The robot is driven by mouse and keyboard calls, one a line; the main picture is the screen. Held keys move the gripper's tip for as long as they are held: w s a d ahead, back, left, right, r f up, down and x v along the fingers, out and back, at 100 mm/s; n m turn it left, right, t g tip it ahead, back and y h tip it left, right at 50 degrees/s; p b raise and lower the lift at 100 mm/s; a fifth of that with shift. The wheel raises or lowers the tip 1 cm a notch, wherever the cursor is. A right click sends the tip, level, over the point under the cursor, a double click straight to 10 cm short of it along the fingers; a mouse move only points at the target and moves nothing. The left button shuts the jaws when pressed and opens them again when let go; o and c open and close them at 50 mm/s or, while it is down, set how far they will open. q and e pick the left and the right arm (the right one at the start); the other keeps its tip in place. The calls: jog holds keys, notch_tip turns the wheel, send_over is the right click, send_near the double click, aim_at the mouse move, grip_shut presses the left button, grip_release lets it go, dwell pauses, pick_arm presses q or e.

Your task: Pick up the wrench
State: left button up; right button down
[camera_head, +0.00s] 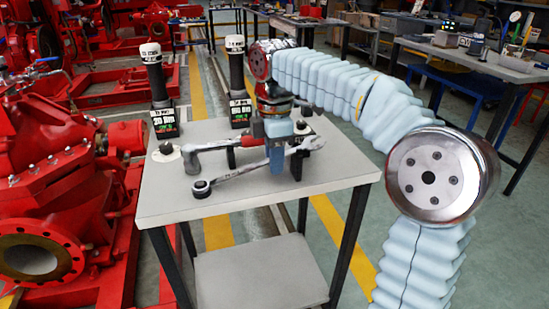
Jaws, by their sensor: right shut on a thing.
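A long silver wrench (237,174) lies slantwise over the grey table (165,206), with its ring end at the lower left and its open end at the right. My right gripper (279,165) reaches down from above and is shut on the wrench, towards its open end. The fingers hide part of the shaft. I cannot tell whether the wrench is clear of the tabletop. My left gripper is not in view.
Dark stands (297,162) are close to the gripper. Red pump machinery (45,170) fills the left side. The table's front left is bare.

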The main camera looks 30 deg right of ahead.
jog(key=shift+r, duration=0.1)
dwell(0.8)
jog(key=shift+r, duration=0.25)
notch_tip(320, 180, up, 2)
jog(key=shift+r+p, duration=0.1)
jog(key=shift+p, duration=0.25)
jog(key=s+a+r, duration=0.2)
jog(key=a+r, duration=0.3)
jog(key=a, duration=0.1)
jog(key=s+a+r+p, duration=0.1)
jog(key=s+a+r, duration=0.1)
jog(key=a+r, duration=0.3)
jog(key=shift+s+a, duration=0.4)
jog(key=shift+a, duration=0.7)
jog(key=shift+r, duration=0.1)
jog(key=c, duration=1.7)
grip_release()
grip_shut()
